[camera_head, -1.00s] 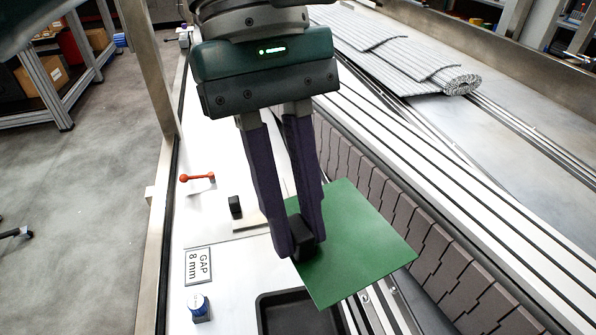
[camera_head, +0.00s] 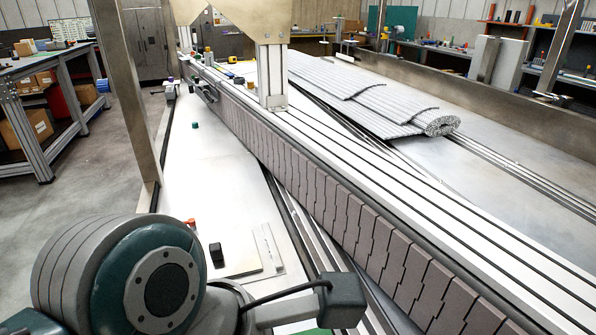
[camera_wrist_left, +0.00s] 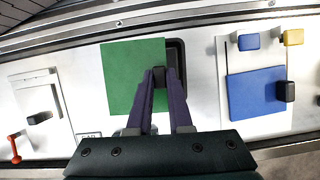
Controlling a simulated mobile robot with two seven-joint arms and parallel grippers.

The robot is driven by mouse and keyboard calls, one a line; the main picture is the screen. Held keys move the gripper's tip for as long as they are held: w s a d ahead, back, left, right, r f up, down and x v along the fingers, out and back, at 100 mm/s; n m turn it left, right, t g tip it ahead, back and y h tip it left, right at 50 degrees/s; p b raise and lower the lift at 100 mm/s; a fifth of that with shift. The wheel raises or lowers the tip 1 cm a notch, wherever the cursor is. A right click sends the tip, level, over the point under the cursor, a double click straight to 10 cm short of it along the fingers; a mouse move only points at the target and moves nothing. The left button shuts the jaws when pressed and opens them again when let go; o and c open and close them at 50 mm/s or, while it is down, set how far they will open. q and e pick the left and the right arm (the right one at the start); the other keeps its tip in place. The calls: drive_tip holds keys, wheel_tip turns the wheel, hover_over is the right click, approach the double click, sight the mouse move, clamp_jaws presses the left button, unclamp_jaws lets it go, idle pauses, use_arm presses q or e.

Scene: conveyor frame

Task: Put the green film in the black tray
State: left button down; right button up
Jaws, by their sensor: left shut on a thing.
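The green film (camera_wrist_left: 125,75) is a flat square sheet with a black grip block (camera_wrist_left: 159,74) at its right edge in the left wrist view. My left gripper (camera_wrist_left: 160,85) is shut on that block and holds the film. The black tray (camera_wrist_left: 178,62) shows as a dark strip to the right of the film, which covers the rest of it. I cannot tell how high the film is above the tray. In the head view only a sliver of green (camera_head: 307,332) shows at the bottom edge, and the left gripper is out of frame. My right gripper is in neither view.
In the left wrist view, a blue sheet (camera_wrist_left: 256,92) with a black block lies right, near smaller blue (camera_wrist_left: 248,42) and yellow (camera_wrist_left: 292,37) pieces. A pale plate (camera_wrist_left: 38,105) and a red-knobbed lever (camera_wrist_left: 14,145) are left. The conveyor's segmented side (camera_head: 340,215) borders the white work surface (camera_head: 210,180).

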use_arm(q)
wheel_tip(320, 180, down, 9)
drive_tip(key=b, duration=0.3)
drive_tip(key=shift+f, duration=0.15)
drive_tip(key=shift+f+b, duration=0.9)
drive_tip(key=shift+f, duration=1)
drive_tip(key=shift+f, duration=0.15)
drive_tip(key=c, duration=0.8)
unclamp_jaws()
drive_tip(key=shift+c, duration=0.2)
